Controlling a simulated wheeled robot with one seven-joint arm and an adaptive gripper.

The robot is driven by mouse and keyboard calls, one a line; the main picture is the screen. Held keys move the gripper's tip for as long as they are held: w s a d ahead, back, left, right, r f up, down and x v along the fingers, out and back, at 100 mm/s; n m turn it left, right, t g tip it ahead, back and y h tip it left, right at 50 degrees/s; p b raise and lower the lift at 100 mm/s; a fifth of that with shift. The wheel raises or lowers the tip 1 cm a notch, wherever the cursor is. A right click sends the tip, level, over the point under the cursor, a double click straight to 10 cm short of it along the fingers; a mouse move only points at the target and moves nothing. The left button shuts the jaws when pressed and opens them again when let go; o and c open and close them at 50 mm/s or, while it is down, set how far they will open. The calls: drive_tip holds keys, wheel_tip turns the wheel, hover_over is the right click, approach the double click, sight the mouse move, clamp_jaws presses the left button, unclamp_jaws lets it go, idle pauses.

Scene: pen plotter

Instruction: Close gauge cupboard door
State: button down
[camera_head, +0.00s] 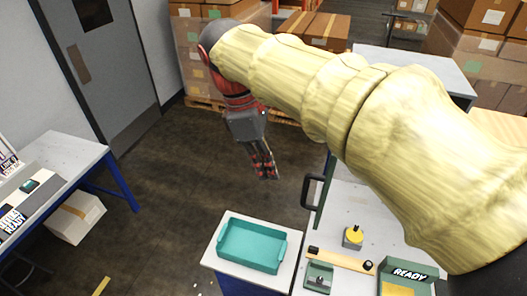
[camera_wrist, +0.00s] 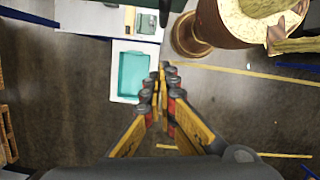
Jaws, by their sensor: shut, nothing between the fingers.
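A thin green-edged upright panel, which looks like the cupboard door (camera_head: 321,206), stands at the left side of the pale bench in the head view. A black bar handle (camera_head: 307,193) sticks out from its left face. My arm hides part of this area, so I cannot tell how far the door stands open. My gripper (camera_head: 266,174) hangs fingers down over the floor, left of the handle and apart from it. In the wrist view my gripper (camera_wrist: 160,75) shows its fingertips together with nothing between them.
A teal tray (camera_head: 222,245) sits on a white-topped stand in front; it also shows in the wrist view (camera_wrist: 121,75). Stacked cartons (camera_head: 325,30) stand behind.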

drive_tip(key=shift+s+d+f+p, duration=0.2)
drive_tip(key=shift+d+f, duration=0.3)
drive_tip(key=shift+d, duration=0.25)
drive_tip(key=shift+s+d+f+p, duration=0.2)
drive_tip(key=shift+d+f, duration=0.25)
drive_tip(key=shift+d, duration=0.35)
drive_tip(key=shift+s+d+f+p, duration=0.2)
drive_tip(key=shift+d+f, duration=0.3)
drive_tip(key=shift+d, duration=0.25)
drive_tip(key=shift+s, duration=0.1)
